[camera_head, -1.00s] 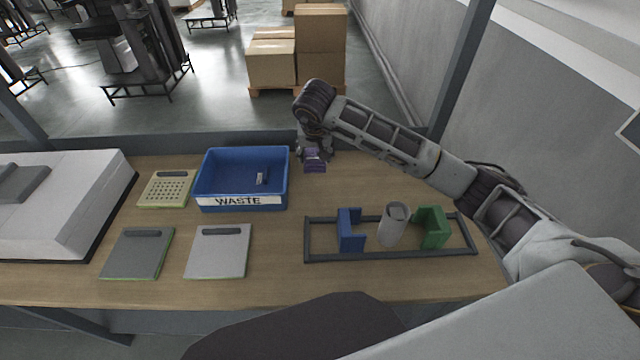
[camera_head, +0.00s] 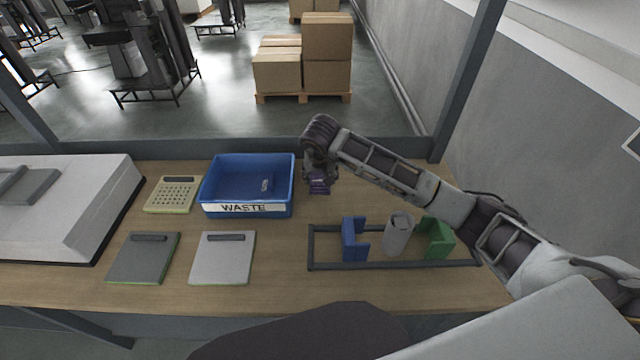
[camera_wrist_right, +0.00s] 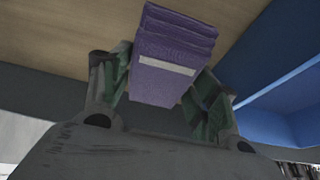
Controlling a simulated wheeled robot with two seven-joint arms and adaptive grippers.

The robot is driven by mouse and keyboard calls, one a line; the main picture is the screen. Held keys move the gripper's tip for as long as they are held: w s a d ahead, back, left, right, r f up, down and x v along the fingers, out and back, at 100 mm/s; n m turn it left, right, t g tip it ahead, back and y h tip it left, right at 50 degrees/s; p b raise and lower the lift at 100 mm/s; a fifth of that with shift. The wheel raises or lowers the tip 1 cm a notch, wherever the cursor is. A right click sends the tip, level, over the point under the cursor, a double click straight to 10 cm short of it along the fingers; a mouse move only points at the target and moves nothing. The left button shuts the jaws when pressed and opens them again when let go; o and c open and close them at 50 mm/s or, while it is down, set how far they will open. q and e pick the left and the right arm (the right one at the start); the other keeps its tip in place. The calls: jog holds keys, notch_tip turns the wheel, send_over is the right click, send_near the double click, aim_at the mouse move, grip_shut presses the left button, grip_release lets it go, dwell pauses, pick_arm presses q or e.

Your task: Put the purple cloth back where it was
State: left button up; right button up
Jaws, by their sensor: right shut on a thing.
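The purple cloth (camera_head: 319,184) is a small folded stack just right of the blue waste bin in the head view. It also shows in the right wrist view (camera_wrist_right: 172,50) with a pale label on its side. My right gripper (camera_head: 320,176) is shut on it, with a finger on each side of the cloth in the wrist view (camera_wrist_right: 160,88). The cloth is close to the tabletop; I cannot tell whether it touches. My left gripper is not in view.
The blue waste bin (camera_head: 246,209) stands beside my right gripper with a small item inside. Flat panels lie left. Bare table (camera_head: 400,200) lies right.

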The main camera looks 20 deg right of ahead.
aim_at(320, 183)
jog(key=shift+f, duration=0.25)
jog(key=shift+f, duration=0.1)
jog(key=shift+f, duration=1.8)
jog(key=shift+f, duration=0.15)
jog(key=o, duration=0.9)
jog(key=shift+s+a+r, duration=0.1)
jog(key=shift+r, duration=0.5)
jog(key=v, duration=1.1)
jog(key=shift+s, duration=0.15)
